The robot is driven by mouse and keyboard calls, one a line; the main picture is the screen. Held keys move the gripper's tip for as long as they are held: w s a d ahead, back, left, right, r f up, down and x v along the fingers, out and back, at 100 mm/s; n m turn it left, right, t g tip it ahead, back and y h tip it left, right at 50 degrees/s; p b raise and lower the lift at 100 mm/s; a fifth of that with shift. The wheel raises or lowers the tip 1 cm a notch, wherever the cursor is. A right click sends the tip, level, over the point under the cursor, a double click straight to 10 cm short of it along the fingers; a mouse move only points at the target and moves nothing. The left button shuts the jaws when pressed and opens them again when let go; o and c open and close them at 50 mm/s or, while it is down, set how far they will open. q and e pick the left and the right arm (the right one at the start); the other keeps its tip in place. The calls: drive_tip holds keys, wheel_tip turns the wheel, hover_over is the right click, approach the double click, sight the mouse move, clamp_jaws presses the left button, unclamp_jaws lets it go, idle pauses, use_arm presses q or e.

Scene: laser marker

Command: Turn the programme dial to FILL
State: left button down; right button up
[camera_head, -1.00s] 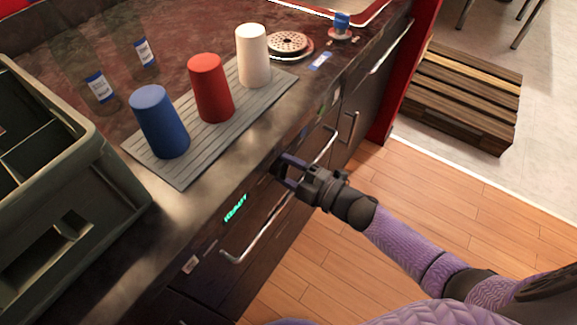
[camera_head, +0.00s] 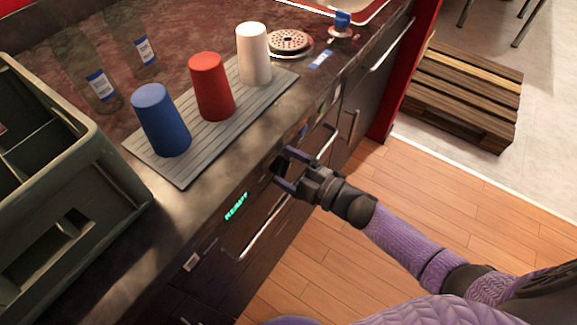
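The programme dial (camera_head: 279,164) seems to be the small dark round knob on the dark front panel below the counter edge. It lies at the fingertips of my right gripper, which partly hides it. Its pointer and the FILL mark are too small to tell. My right gripper (camera_head: 284,169) reaches in from the lower right, its two fingers apart at the dial; I cannot tell whether they touch it. A lit green display (camera_head: 236,207) is on the panel left of the dial, its text not clearly readable. My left gripper is out of view.
A long metal handle (camera_head: 262,232) runs along the front below the panel. Blue (camera_head: 160,120), red (camera_head: 211,87) and white (camera_head: 253,54) cups stand on a grey ribbed mat (camera_head: 183,176). A grey-green crate (camera_head: 110,215) is at left.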

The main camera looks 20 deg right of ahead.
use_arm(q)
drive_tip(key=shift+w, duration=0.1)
use_arm(e)
drive_tip(key=shift+s, duration=0.1)
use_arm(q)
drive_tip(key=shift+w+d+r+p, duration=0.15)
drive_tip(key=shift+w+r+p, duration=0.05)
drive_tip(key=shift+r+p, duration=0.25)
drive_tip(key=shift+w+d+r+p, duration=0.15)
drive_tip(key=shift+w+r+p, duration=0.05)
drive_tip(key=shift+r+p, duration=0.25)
use_arm(e)
drive_tip(key=v, duration=1)
